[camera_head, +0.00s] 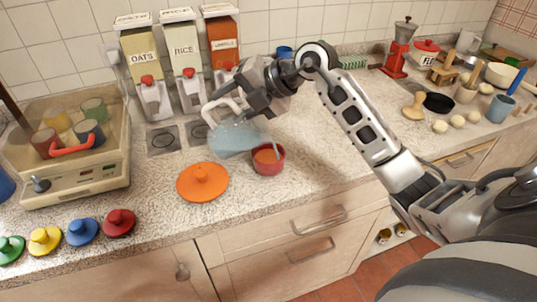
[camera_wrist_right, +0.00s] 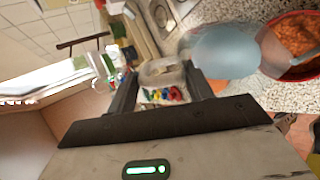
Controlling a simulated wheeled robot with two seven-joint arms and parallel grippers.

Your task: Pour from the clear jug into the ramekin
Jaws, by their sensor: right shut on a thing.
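The clear jug (camera_head: 234,138) holds pale blue liquid and is tilted to the right, its lip above the ramekin (camera_head: 267,166). The ramekin is red with orange contents and stands on the counter. A thin bluish streak runs from the jug's lip to the ramekin. My right gripper (camera_head: 246,101) is shut on the jug's white handle, above and left of the ramekin. In the right wrist view my right gripper (camera_wrist_right: 160,92) has the jug (camera_wrist_right: 225,52) beyond its fingers and the ramekin (camera_wrist_right: 285,68) at the right edge. My left gripper is not in view.
An orange lid (camera_head: 203,182) lies left of the ramekin. Food dispensers (camera_head: 186,60) stand behind. A clear-walled appliance (camera_head: 75,140) with cups stands left, with several coloured lids in front. The counter right of the ramekin is clear up to a brown wooden thing (camera_head: 413,108).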

